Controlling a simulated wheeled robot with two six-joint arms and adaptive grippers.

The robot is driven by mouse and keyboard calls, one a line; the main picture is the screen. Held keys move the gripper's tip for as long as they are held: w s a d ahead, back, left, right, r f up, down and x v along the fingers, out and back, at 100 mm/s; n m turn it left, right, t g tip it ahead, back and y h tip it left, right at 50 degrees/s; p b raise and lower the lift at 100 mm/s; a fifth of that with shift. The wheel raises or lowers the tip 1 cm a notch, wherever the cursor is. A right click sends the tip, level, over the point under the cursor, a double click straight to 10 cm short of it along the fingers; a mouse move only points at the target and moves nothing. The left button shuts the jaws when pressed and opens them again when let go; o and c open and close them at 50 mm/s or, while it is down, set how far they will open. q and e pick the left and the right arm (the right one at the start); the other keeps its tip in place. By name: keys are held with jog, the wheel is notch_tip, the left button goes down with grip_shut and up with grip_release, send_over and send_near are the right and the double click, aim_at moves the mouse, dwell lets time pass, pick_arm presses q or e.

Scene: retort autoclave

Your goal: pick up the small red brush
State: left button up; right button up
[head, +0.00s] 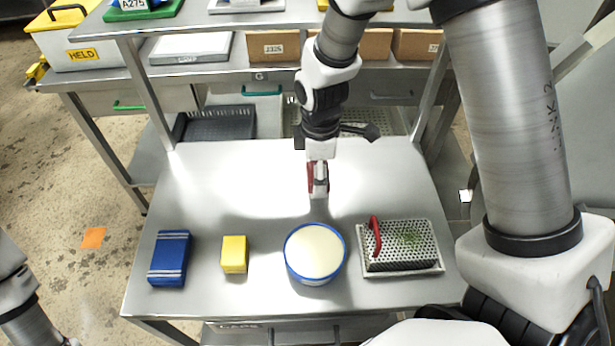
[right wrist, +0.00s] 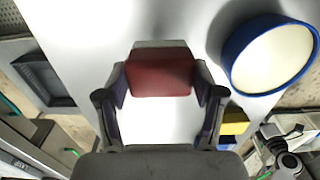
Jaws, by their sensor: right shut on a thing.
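The small red brush (right wrist: 160,76) is between the fingers of my right gripper (right wrist: 160,100) in the right wrist view. It looks like a red block with a grey strip along its far edge. In the head view my right gripper (head: 318,188) points down over the back middle of the table, and the brush's red side (head: 310,180) shows beside the fingers. The gripper is shut on the brush. I cannot tell whether the brush touches the table. My left arm shows at the lower left edge of the head view, but its gripper is out of view.
Along the table's front (head: 210,300) stand a blue box (head: 170,260), a yellow block (head: 234,255), a blue-rimmed tub (head: 316,252) of pale contents and a perforated tray (head: 405,250) with a red handle. A shelf (head: 300,70) with boxes stands behind. The table's left back is clear.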

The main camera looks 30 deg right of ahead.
jog(key=s+d+b, duration=0.1)
jog(key=d, duration=0.1)
jog(key=s+d+b, duration=0.1)
jog(key=d, duration=0.2)
jog(key=s+d+f+b, duration=0.1)
jog(key=d, duration=0.1)
jog(key=shift+s+d, duration=0.1)
jog(key=shift+d, duration=0.1)
jog(key=s+d, duration=0.1)
jog(key=d, duration=0.1)
jog(key=s+d, duration=0.1)
jog(key=d, duration=0.1)
jog(key=s+d+b, duration=0.1)
jog(key=d, duration=0.1)
jog(key=shift+d+r, duration=0.1)
jog(key=shift+r, duration=0.25)
jog(key=shift+s+d+r, duration=0.1)
jog(key=shift+s+d, duration=0.15)
jog(key=shift+d, duration=0.2)
jog(key=shift+o, duration=0.6)
